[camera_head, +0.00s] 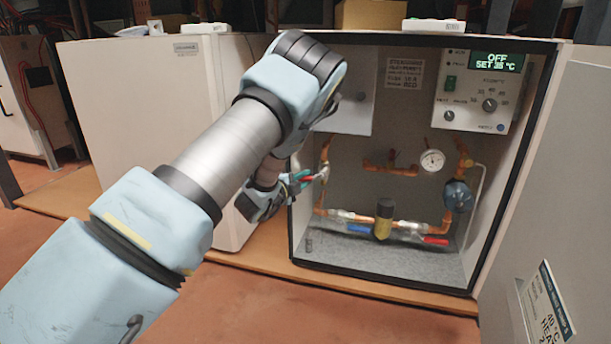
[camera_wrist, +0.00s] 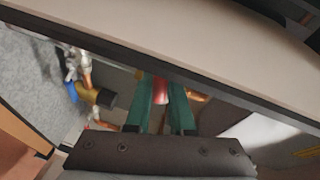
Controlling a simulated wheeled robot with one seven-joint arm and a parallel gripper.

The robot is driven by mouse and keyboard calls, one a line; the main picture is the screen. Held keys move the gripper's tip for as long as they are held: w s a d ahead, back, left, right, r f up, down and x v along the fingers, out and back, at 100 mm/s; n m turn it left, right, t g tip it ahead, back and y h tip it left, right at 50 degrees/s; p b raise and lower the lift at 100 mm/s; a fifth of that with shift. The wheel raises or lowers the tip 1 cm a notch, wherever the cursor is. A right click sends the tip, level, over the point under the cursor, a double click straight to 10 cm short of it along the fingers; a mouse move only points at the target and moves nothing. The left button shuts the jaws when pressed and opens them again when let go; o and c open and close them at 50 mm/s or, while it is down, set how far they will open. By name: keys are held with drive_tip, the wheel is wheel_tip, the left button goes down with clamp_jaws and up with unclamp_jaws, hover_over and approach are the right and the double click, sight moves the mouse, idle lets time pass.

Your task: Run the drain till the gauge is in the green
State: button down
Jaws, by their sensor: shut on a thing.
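The open heat pump cabinet (camera_head: 300,235) holds copper pipework and a round white dial gauge (camera_head: 432,160) on the right. The gauge is too small to read its needle or any green zone. My gripper (camera_head: 318,176) is at the cabinet's left front edge, by the left vertical pipe (camera_head: 322,200). In the wrist view my gripper (camera_wrist: 161,84) has its green fingers shut on a red piece (camera_wrist: 161,92), apparently a valve handle. Which valve it belongs to is hidden, and I cannot tell how far it is turned.
The control panel (camera_head: 484,88) display reads OFF, SET 38 °C. Below are a blue lever (camera_head: 358,228), a red lever (camera_head: 435,241), a brass filter body (camera_head: 383,218) and a blue pump (camera_head: 458,196). An open door (camera_head: 575,190) stands right; a closed white unit (camera_head: 140,100) stands left.

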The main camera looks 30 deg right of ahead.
drive_tip(key=shift+r+m+y+p, duration=0.45)
drive_tip(key=shift+m+p, duration=0.25)
drive_tip(key=shift+m, duration=0.1)
drive_tip(key=c, duration=0.8)
unclamp_jaws()
drive_tip(key=p+v, duration=0.3)
drive_tip(key=v, duration=0.8)
drive_tip(key=shift+f, duration=0.1)
drive_tip(key=shift+w, duration=0.1)
